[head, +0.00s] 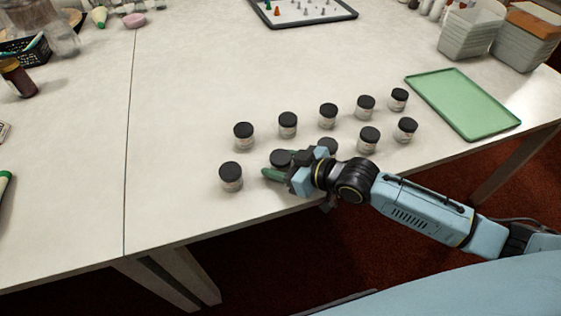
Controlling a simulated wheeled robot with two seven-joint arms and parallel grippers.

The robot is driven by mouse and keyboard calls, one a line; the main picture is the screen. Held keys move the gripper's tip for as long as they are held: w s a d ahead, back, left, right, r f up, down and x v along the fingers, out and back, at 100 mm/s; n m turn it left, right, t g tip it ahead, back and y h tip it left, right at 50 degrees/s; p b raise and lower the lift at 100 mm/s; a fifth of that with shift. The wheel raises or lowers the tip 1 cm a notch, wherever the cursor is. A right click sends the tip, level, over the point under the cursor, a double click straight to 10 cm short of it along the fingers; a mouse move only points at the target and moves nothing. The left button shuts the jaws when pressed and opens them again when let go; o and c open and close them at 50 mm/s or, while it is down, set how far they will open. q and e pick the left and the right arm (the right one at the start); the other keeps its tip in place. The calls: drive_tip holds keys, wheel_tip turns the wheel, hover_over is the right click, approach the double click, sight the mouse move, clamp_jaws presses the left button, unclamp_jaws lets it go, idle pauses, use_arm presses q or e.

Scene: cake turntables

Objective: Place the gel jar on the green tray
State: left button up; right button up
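Several small clear jars with black lids stand upright in two rough rows on the white table (190,100). No label is readable, so I cannot tell which one is the gel jar. My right gripper (281,170) is low at the front row. One jar (280,157) is right at its fingers and partly hidden by them; another jar (327,145) is partly hidden behind the gripper. I cannot tell whether the fingers are closed on a jar. The front-left jar (231,177) stands just left of the gripper. The green tray (463,103) lies empty at the right. My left gripper is out of view.
Stacked pale containers (468,32) and a brown-topped stack (528,38) stand behind the green tray. A dark-rimmed tray (302,10) with small nozzles is at the back. A dark bottle (17,78) and a black basket are at the left. The table centre is clear.

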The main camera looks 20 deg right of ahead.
drive_tip(key=shift+o, duration=1.1)
